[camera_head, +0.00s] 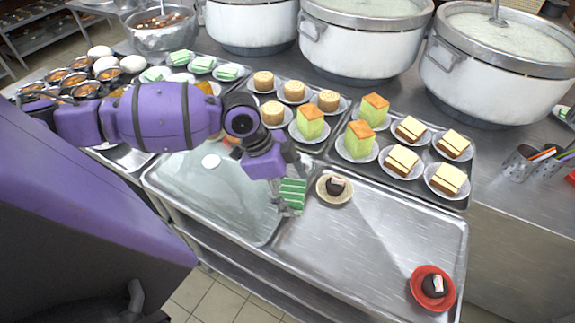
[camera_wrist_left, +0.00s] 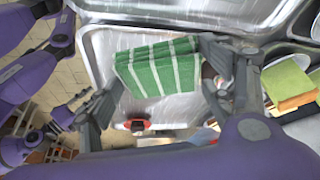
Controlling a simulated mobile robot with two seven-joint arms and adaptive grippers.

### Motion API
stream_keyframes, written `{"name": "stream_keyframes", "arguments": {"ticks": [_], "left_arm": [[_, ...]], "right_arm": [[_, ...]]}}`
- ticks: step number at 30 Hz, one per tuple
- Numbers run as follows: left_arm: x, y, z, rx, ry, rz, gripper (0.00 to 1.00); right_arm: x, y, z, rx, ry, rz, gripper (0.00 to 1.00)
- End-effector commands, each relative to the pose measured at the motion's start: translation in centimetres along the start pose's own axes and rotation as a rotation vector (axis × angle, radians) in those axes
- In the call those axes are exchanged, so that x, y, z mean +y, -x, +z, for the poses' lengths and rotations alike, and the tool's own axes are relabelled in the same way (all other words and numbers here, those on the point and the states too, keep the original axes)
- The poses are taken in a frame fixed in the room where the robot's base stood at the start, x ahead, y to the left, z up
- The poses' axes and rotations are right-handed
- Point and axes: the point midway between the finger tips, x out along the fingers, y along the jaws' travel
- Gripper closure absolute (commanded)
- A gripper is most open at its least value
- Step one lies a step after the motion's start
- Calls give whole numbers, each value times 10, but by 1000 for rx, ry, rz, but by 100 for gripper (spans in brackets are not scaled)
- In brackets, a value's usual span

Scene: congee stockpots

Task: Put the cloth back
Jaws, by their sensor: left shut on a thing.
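The cloth (camera_head: 292,193) is green with white stripes and looks folded. In the left wrist view the cloth (camera_wrist_left: 160,68) lies between the two fingers. My left gripper (camera_head: 287,188) is shut on it, over the seam between the two metal trays. The arm and wrist come in from the left and hide part of the left tray (camera_head: 222,212). I cannot tell whether the cloth's lower edge touches the metal. My right gripper is not in view.
A small plate (camera_head: 335,190) with a dark item stands just right of the cloth. A red bowl (camera_head: 433,286) sits on the right tray (camera_head: 345,245), whose middle is clear. Plated cakes (camera_head: 359,140) and large pots (camera_head: 367,45) stand behind. A cutlery holder (camera_head: 524,163) is far right.

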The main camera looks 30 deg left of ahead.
Motion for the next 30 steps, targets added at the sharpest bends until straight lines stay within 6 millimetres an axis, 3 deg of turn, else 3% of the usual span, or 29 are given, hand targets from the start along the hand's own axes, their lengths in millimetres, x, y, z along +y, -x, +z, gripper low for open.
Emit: {"name": "stream_keyframes", "arguments": {"ticks": [1, 3, 10, 14, 20, 23, 30], "left_arm": [[-12, 12, 15, -12, 89, -37, 47], [-26, 32, 22, -8, 227, -97, 47], [-46, 70, 13, 7, 557, -235, 47], [-45, 72, 3, 9, 664, -277, 47], [-49, 70, 3, 6, 752, -313, 47], [-64, 64, 8, 6, 764, -317, 47], [-121, 43, 26, 6, 765, -315, 47]], "right_arm": [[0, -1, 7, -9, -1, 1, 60], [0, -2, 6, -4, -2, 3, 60], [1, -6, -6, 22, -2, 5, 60], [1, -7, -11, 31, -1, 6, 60], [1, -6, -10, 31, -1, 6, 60], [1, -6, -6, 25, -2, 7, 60], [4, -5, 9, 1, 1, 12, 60]]}}
